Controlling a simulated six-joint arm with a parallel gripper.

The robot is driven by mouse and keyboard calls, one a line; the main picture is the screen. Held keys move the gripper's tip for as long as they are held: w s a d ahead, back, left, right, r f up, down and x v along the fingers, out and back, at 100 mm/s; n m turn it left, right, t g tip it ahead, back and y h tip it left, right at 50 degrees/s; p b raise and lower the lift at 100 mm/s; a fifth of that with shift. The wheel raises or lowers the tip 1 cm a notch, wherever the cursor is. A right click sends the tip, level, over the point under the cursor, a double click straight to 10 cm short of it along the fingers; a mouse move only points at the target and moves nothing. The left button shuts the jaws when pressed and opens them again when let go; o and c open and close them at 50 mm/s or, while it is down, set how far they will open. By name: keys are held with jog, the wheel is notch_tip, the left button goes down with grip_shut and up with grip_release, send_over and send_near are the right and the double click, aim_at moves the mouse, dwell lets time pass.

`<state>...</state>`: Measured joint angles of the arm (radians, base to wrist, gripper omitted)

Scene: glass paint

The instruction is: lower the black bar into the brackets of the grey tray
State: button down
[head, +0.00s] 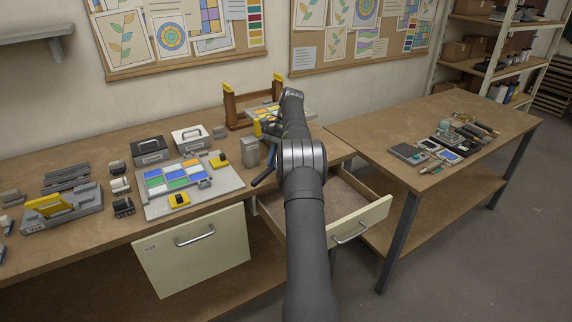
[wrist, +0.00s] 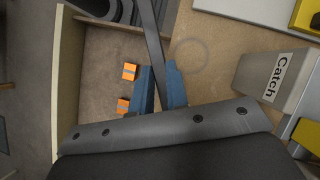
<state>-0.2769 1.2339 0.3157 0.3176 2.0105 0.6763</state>
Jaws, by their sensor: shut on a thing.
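My gripper shows in the wrist view (wrist: 160,90) with its two blue fingers closed on a dark, thin black bar (wrist: 152,35). The bar runs from between the fingers up past the top edge; its far end is out of view. In the head view my arm hides most of the gripper, above the open drawer's back left. The grey tray (head: 233,182) lies flat on the bench to the left of the gripper, with coloured tiles and yellow blocks on it. Its corner shows at top right in the wrist view (wrist: 262,10). The bar is apart from the tray.
A grey box marked "Catch" (wrist: 258,75) stands close to the gripper. The open drawer (head: 372,212) lies below my arm, with orange pieces (wrist: 129,72) inside. A brown wooden frame (head: 231,110) stands behind. A black box (head: 149,150) and white box (head: 189,138) stand behind the tray.

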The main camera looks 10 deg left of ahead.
jog(key=s+a+r+m+t+y, duration=0.1)
jog(key=a+m+t, duration=0.2)
jog(key=a+m, duration=0.4)
jog(key=s+a+r+m+t, duration=0.1)
jog(key=s+a+m+t, duration=0.1)
jog(key=a+m, duration=0.5)
jog(key=s+a+m+t+y, duration=0.1)
jog(key=a+m+t, duration=0.3)
jog(key=a+m, duration=0.4)
jog(key=shift+s+a+r+y, duration=0.1)
jog(key=shift+a+r, duration=0.05)
jog(key=shift+a, duration=0.55)
jog(key=shift+s+a+r+y, duration=0.1)
jog(key=shift+a, duration=0.6)
jog(key=shift+s+a+r+y, duration=0.1)
jog(key=shift+a+r, duration=0.05)
jog(key=shift+a, duration=0.55)
jog(key=shift+s+a+m+t, duration=0.2)
jog(key=shift+a+m+t, duration=0.25)
jog(key=shift+a, duration=0.2)
jog(key=shift+f, duration=1.2)
jog(key=shift+f, duration=0.95)
jog(key=shift+f, duration=0.65)
jog(key=c, duration=1.3)
grip_release()
